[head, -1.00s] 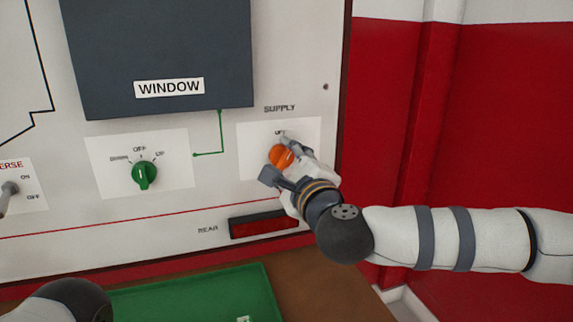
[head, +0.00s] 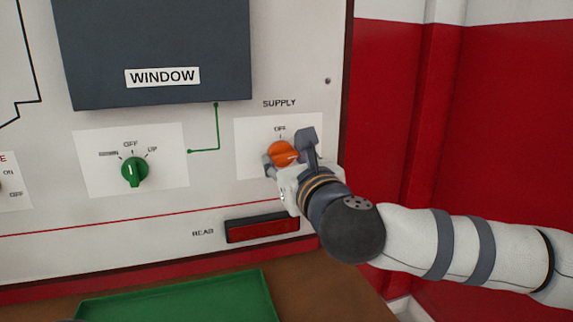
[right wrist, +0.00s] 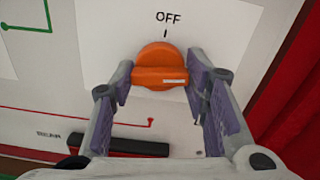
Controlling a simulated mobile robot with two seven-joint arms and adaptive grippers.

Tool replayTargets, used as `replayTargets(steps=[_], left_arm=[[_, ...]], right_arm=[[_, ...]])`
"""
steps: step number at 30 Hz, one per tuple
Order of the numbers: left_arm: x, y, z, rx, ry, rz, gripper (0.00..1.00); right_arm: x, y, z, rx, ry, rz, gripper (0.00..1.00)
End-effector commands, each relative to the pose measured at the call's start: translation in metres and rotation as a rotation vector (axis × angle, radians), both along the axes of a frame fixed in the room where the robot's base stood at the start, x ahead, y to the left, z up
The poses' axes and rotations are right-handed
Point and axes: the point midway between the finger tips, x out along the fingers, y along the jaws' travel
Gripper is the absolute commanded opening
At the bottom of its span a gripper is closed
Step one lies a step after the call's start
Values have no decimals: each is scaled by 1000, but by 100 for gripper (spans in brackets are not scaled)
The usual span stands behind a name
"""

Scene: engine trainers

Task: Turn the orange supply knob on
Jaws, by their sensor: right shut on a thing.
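The orange supply knob (head: 283,153) sits on a white plate (head: 247,132) under the SUPPLY label. Its white mark points to the right, away from the OFF mark above it; this also shows on the knob in the right wrist view (right wrist: 160,70). My right gripper (head: 291,153) is shut on the knob, with one finger on each side of its grip bar. In the right wrist view, the right gripper's fingers (right wrist: 160,80) flank the bar at left and right.
A green knob (head: 134,171) with DOWN, OFF and UP labels is on the left. A dark red REAR lamp (head: 262,229) lies below the supply plate. A green tray (head: 180,300) rests on the brown bench. A red wall (head: 510,120) stands at right.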

Motion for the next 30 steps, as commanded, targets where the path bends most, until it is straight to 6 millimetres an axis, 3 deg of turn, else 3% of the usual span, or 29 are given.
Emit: replayTargets(steps=[12, 28, 29, 30], left_arm=[[-5, 0, -7, 0, 15, 0, 47], [-5, 0, -7, 0, 16, 0, 47], [-5, 0, -7, 0, 16, 0, 47], [-5, 0, -7, 0, 16, 0, 47]], right_arm=[[0, 0, 0, 147, 47, 0, 14], [0, 0, 1, 164, 51, 0, 14], [0, 0, 1, 164, 52, 0, 49], [0, 0, 1, 163, 52, 0, 58]])
